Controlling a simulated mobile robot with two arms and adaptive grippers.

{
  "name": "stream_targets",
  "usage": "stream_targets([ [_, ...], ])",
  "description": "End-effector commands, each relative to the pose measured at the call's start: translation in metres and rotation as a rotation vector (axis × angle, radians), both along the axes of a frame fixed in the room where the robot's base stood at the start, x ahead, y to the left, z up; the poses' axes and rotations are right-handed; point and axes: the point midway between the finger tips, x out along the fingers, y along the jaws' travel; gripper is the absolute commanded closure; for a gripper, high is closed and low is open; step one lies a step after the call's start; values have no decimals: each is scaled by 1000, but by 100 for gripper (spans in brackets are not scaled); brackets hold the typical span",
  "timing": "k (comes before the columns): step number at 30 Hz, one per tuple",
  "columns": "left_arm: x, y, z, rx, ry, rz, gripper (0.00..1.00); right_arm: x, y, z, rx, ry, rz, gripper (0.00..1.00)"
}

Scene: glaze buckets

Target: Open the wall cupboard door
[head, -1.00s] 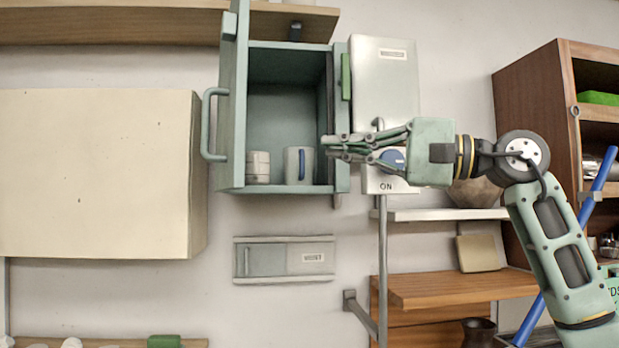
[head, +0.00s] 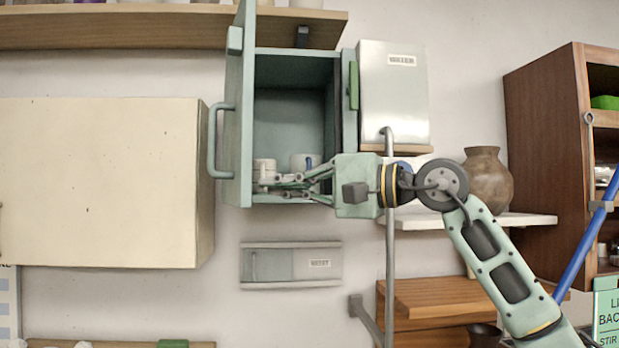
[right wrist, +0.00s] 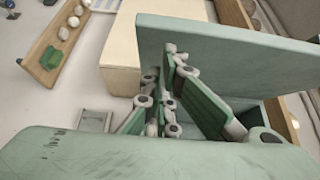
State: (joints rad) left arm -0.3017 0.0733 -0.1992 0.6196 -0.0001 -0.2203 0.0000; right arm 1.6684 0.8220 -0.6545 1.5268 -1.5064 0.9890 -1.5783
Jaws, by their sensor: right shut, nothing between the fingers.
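The wall cupboard (head: 345,110) is grey-green, and its door (head: 240,110) stands swung out at the left of the opening, seen nearly edge-on. The door's curved handle (head: 214,140) is on its left, outer side. My right gripper (head: 268,184) is in front of the lower opening, fingers pointing left toward the door's inner face. It is shut and empty; whether the fingertips touch the door is unclear. In the right wrist view the door (right wrist: 225,55) is a broad panel just beyond the fingers (right wrist: 165,85). My left gripper is not in view.
A cream cabinet (head: 100,180) stands left of the door, close to the handle. A water box (head: 394,95) and a vertical pipe (head: 390,260) are at right.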

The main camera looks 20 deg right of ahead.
Motion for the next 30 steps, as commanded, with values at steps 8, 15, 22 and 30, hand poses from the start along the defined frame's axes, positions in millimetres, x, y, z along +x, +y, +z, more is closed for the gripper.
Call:
stream_targets([
  [8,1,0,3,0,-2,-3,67,0,8,0,2,1,1,100],
  [15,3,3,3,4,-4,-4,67,-1,12,-1,1,-1,2,100],
  [22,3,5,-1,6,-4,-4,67,-5,50,-1,-1,-1,4,100],
  [30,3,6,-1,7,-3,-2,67,-5,57,0,2,1,0,100],
])
